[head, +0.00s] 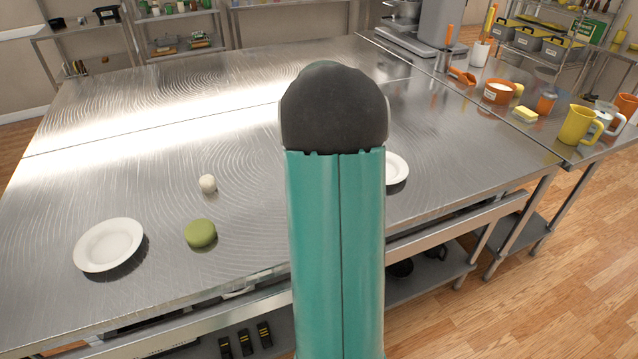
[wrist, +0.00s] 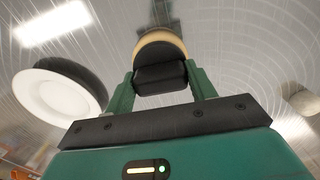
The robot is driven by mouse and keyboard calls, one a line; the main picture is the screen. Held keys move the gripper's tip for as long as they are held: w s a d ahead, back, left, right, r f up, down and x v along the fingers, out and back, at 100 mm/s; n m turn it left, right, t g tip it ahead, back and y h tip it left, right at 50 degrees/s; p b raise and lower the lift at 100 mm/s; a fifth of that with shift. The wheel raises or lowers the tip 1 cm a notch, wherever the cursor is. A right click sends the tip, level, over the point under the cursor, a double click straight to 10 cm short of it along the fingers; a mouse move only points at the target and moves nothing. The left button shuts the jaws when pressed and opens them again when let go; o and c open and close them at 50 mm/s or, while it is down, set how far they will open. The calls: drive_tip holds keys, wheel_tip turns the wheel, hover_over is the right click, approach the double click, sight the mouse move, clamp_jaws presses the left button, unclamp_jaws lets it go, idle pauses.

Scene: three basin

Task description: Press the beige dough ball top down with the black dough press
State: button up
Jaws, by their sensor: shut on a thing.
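The beige dough ball (head: 207,183) is small and pale and sits on the steel table, left of my arm in the head view. A pale rounded thing at the right edge of the wrist view (wrist: 303,98) looks like this ball. My gripper (wrist: 161,82) has its two green fingers shut on the black dough press (wrist: 160,76), a dark block between them. A tan round part shows just beyond the block; I cannot tell whether it belongs to the press. The ball is apart from the press, to its right. In the head view my arm hides the gripper and press.
A green disc (head: 200,233) lies in front of the ball. A white plate (head: 109,245) is at the left. Another plate (head: 396,168) is partly hidden behind my arm. Mugs, including a yellow one (head: 579,125), stand on the right-hand table. The table's back left is clear.

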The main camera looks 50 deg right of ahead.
drive_tip(key=shift+a+f, duration=0.1)
drive_tip(key=shift+r, duration=1.55)
drive_tip(key=shift+r, duration=3.05)
